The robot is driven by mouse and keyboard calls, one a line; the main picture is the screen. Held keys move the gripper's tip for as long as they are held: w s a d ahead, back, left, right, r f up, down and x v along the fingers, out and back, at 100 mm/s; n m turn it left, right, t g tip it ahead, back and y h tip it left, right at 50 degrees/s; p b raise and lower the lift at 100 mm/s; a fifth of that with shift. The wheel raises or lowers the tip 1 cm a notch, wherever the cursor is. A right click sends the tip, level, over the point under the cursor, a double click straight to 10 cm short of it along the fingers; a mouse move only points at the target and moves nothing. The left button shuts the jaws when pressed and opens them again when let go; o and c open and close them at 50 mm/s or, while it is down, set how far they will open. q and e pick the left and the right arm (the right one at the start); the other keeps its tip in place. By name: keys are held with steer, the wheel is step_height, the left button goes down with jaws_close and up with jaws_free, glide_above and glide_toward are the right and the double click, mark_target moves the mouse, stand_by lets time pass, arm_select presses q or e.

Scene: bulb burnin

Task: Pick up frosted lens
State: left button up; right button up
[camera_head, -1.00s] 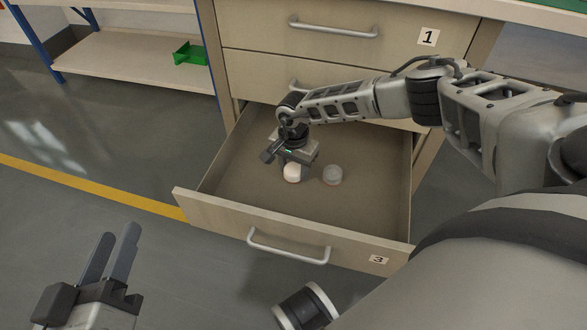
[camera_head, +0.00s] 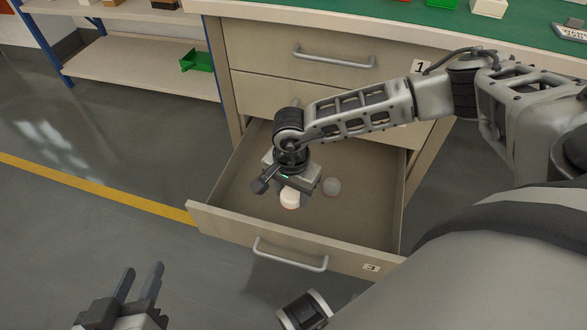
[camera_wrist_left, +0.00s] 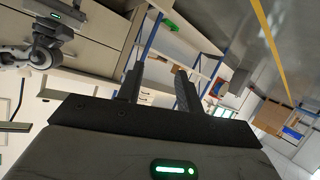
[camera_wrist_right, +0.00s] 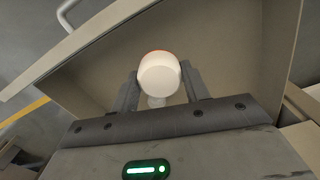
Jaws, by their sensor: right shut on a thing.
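The frosted lens (camera_head: 290,198) is a small white dome with a reddish edge, inside the open drawer (camera_head: 240,222). My right gripper (camera_head: 288,186) reaches down into the drawer and is shut on it. In the right wrist view the white lens (camera_wrist_right: 160,76) sits between the two fingers, with a paler narrow part below it. I cannot tell whether it touches the drawer floor. My left gripper (camera_head: 142,272) is open and empty over the floor, away from the drawer.
The drawer marked 3 is pulled out under closed drawers with bar handles (camera_head: 333,60). A green worktop (camera_head: 400,20) with small bins is above. A shelf (camera_head: 135,65) with a green bin (camera_head: 197,62) stands at the back left. The floor left of the drawer is clear.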

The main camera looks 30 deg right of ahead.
mark_target(290, 201)
steer(key=shift+s+a+r, duration=0.45)
steer(key=shift+s+a, duration=0.05)
steer(key=shift+s, duration=0.2)
steer(key=shift+s+a+r, duration=0.15)
steer(key=shift+r+p, duration=1.95)
steer(key=shift+r, duration=0.2)
